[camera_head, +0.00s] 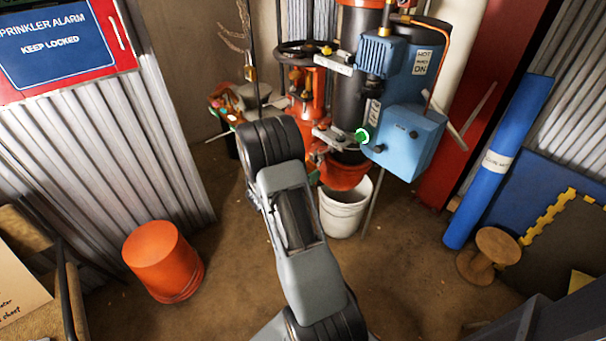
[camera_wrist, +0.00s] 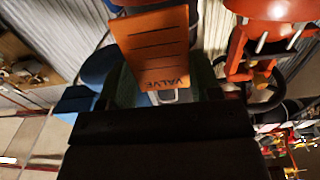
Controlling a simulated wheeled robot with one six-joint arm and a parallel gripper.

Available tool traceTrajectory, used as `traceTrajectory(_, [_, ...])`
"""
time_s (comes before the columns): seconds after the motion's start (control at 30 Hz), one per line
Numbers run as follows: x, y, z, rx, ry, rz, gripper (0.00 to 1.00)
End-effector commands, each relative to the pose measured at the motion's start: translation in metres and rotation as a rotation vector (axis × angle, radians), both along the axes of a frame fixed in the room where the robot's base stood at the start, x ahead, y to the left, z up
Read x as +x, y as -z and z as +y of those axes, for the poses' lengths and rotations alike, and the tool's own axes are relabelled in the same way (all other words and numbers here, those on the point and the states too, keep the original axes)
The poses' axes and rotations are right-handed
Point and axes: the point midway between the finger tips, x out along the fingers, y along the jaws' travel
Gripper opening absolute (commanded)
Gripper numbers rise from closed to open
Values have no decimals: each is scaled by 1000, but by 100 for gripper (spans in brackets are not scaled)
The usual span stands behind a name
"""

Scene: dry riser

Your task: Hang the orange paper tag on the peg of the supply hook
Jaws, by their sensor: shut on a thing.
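The orange paper tag (camera_wrist: 153,45) shows in the wrist view with dark lines and the word VALVE on it. My gripper (camera_wrist: 168,94) is shut on the tag's lower end as pictured, and the tag stands out beyond the fingers. In the head view my arm covers the gripper, and I cannot see the tag there. I cannot pick out the supply hook or its peg with certainty in either view. Red pipework with a dark handwheel (camera_wrist: 268,92) lies to the right of the tag in the wrist view, apart from it.
Red and black riser pipes carry a blue machine (camera_head: 408,138) at the back centre. A white bucket (camera_head: 342,212) stands below. An orange bucket (camera_head: 162,262) is upside down at left. A blue roll (camera_head: 497,165) leans at right beside a wooden spool (camera_head: 487,256). Floor between is clear.

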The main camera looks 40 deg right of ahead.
Motion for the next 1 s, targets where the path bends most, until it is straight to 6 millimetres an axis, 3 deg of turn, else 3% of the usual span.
traceTrajectory(0.6, [-3, 4, -38, -1, 0, -1, 36])
traceTrajectory(1.0, [-3, 11, -51, 0, -1, 0, 36])
